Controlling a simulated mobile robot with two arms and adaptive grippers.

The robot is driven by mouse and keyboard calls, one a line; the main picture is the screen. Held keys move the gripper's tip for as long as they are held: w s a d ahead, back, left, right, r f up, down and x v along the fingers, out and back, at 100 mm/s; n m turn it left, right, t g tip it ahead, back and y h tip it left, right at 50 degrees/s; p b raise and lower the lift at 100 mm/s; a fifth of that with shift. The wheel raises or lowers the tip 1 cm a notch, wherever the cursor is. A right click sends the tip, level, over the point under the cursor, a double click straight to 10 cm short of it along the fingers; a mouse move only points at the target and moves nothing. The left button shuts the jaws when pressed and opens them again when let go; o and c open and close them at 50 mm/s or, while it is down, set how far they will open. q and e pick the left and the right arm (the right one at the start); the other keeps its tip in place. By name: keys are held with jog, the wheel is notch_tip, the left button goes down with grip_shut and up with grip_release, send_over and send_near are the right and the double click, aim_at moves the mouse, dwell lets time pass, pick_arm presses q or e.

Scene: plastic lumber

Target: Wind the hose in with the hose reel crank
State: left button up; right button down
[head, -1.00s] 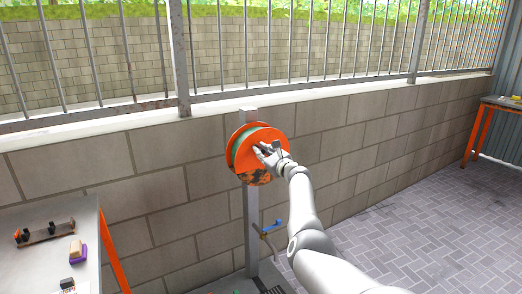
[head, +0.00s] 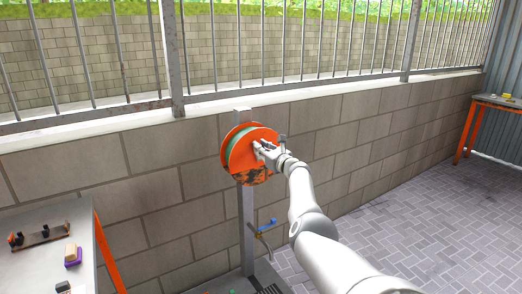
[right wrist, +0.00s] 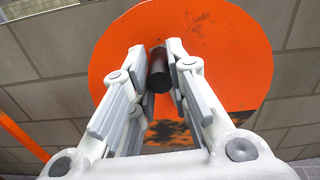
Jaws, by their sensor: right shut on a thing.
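The orange hose reel (head: 243,170) with a green hose (head: 236,146) wound inside is mounted on a grey post (head: 248,225) in front of the block wall. Its orange disc (right wrist: 235,60) fills much of the right wrist view, with a dark worn patch low down. My right gripper (head: 258,148) is at the reel's face. In the right wrist view its fingers (right wrist: 160,70) are shut around the black crank handle (right wrist: 159,72), which stands out from the disc. My left gripper is not in view.
A grey table (head: 40,262) with small items stands at the left. An orange-legged table (head: 490,102) stands at the far right. Paved floor (head: 400,220) at the right is clear.

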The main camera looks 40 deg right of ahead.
jog(key=shift+a, duration=0.1)
jog(key=c, duration=1.3)
grip_release()
jog(key=shift+r, duration=0.1)
jog(key=shift+v, duration=5.95)
jog(key=shift+a, duration=0.1)
